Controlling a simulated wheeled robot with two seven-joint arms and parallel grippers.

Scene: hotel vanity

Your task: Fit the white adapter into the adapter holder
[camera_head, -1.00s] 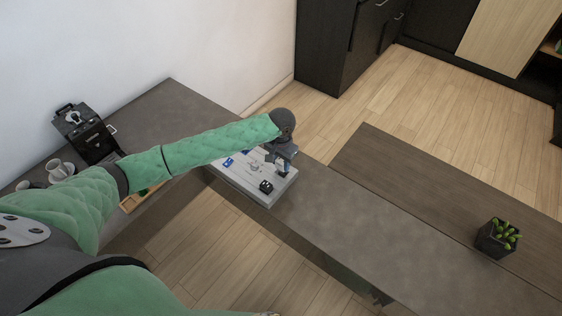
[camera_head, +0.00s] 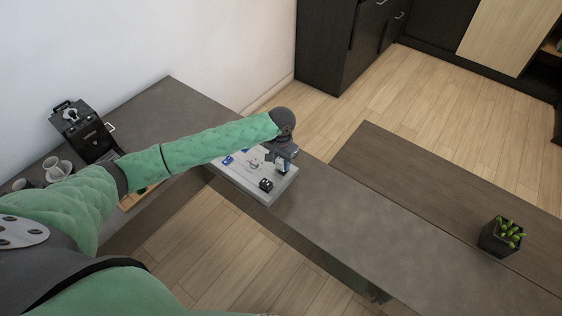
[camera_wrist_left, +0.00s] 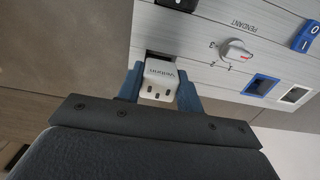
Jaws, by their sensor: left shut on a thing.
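The white adapter (camera_wrist_left: 159,85), with dark lettering and small dark slots, is between the blue fingers of my left gripper (camera_wrist_left: 160,92) in the left wrist view. The gripper is shut on it. The adapter is at the edge of a pale panel (camera_wrist_left: 208,52), beside a dark opening (camera_wrist_left: 157,54) that may be the adapter holder. Whether the adapter has entered it cannot be told. In the head view my left gripper (camera_head: 280,157) is over the far right part of the panel (camera_head: 232,180) and hides the adapter. My right gripper is not in view.
The panel carries a white knob (camera_wrist_left: 236,50), a blue-framed slot (camera_wrist_left: 261,86), a white-framed slot (camera_wrist_left: 294,95) and a black switch (camera_head: 266,185). A coffee machine (camera_head: 83,130) and cups stand at left. The counter (camera_head: 370,235) right of the panel is clear.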

